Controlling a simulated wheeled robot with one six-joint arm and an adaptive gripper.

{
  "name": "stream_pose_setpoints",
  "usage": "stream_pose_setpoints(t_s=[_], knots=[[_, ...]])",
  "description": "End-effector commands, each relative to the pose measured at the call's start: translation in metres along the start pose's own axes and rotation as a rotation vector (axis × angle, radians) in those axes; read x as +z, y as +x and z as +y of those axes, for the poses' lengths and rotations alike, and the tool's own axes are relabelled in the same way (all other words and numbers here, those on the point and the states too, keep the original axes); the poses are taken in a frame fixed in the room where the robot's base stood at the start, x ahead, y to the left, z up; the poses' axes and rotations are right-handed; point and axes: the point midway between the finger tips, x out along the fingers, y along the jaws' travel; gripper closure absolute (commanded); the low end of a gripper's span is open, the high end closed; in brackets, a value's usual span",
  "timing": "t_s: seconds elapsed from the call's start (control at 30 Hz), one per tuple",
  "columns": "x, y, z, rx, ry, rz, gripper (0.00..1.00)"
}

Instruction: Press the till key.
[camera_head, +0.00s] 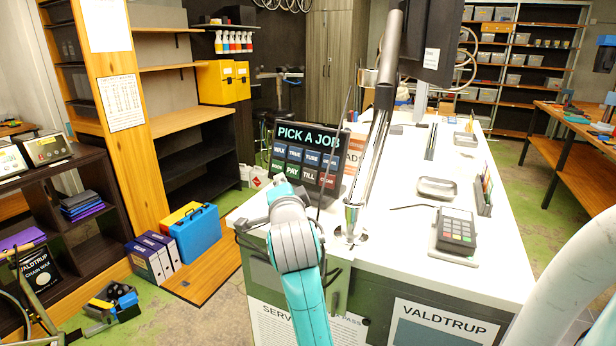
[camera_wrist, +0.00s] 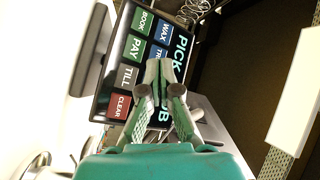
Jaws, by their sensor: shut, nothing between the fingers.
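The till key (camera_head: 309,176) is a dark tile in the lower row of the "PICK A JOB" screen (camera_head: 307,135), between PAY and the red CLEAR key. In the wrist view the screen appears turned on its side, and the till key (camera_wrist: 126,77) shows unobstructed left of the fingers. My gripper (camera_wrist: 159,68) is shut and empty. Its fingertips overlap the screen near the TRUE key and the title, to the right of the till key in that view. I cannot tell the gap to the screen.
The screen stands on a white counter (camera_head: 470,270). A metal post (camera_head: 372,140) rises just right of it. A card terminal (camera_head: 456,230) and a small tray (camera_head: 437,188) lie farther right. A blue case (camera_head: 196,233) and binders stand on the left.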

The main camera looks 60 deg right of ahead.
Motion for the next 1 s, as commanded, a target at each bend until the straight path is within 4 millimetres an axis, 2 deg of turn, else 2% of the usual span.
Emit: stream_pose_setpoints(t_s=[0.27, 0.8, 1.0], knots=[[-0.005, 0.007, 0.005, 0.000, -0.001, 0.001, 1.00], [-0.037, 0.051, 0.037, 0.000, -0.001, 0.001, 1.00], [-0.043, 0.059, 0.043, -0.001, -0.002, 0.000, 1.00]])
